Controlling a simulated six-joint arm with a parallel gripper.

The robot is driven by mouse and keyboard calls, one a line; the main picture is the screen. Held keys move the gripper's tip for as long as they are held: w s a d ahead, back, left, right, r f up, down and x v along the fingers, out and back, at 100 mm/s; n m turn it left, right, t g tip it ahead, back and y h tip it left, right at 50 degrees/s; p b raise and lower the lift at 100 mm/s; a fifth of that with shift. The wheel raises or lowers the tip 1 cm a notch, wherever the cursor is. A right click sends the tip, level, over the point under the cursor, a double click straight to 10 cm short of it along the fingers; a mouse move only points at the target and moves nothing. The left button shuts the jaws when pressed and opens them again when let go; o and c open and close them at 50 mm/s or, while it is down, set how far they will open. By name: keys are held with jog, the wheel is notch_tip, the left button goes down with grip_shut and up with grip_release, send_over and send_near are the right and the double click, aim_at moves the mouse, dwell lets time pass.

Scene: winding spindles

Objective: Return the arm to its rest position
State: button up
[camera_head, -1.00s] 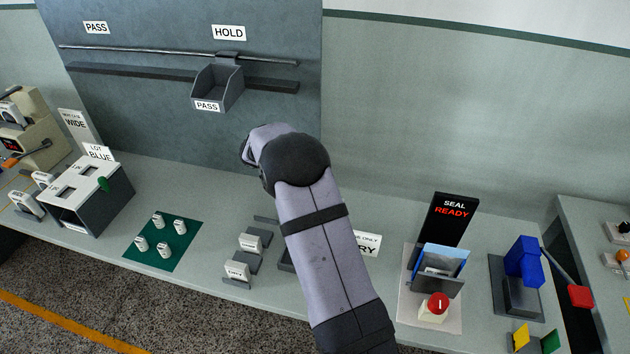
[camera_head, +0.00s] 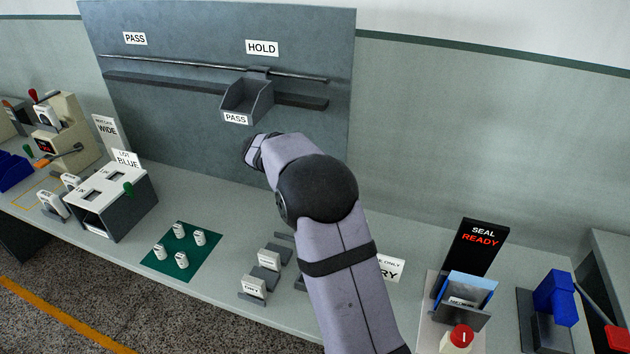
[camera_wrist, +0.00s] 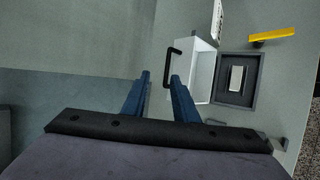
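My arm (camera_head: 335,265) rises from the bottom of the head view, bends at a dark round joint, and points toward the back left over the bench. The fingers are hidden in that view. Nothing is held. To the right of the fingers in the wrist view are a white open bin (camera_wrist: 201,72) with a black handle and a dark square tray (camera_wrist: 254,82) with a small pale piece in it.
A hanging bin marked PASS (camera_head: 247,101) is on the back panel behind my arm. Several white spindles stand on a green mat (camera_head: 205,262). A two-slot box (camera_head: 128,215) is at left. The SEAL READY display (camera_head: 477,247) and blue press (camera_head: 553,298) are at right.

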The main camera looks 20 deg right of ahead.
jog(key=s+a+f+m+g+y, duration=0.2)
jog(key=s+a+f+m+y, duration=0.25)
jog(key=s+a+f, duration=0.7)
jog(key=s+a+m+g+y, duration=0.1)
jog(key=s+a+y, duration=0.15)
jog(key=s, duration=0.65)
jog(key=s+a+m+y, duration=0.1)
jog(key=s+a+m, duration=0.15)
jog(key=s, duration=0.55)
jog(key=shift+n+t, duration=0.3)
jog(key=shift+t, duration=0.5)
jog(key=r, duration=0.2)
jog(key=a+r, duration=0.1)
jog(key=r, duration=0.1)
jog(key=shift+s, duration=0.2)
